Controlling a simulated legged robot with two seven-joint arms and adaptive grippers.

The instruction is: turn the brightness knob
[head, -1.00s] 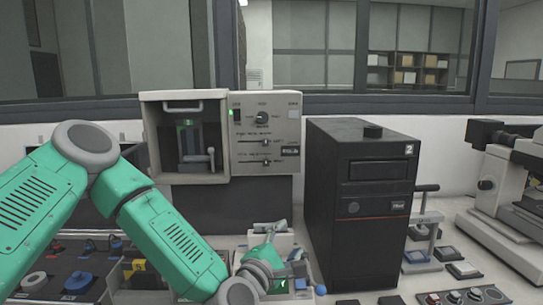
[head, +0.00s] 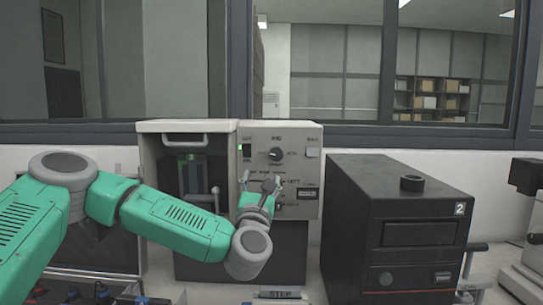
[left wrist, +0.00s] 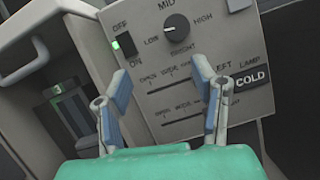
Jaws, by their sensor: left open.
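The brightness knob (head: 275,154) is a small dark round knob high on the grey control panel. In the left wrist view the knob (left wrist: 176,27) sits among the labels LOW, MID and HIGH. My right gripper is not in view.
A black computer-like box (head: 400,225) stands close on the right.

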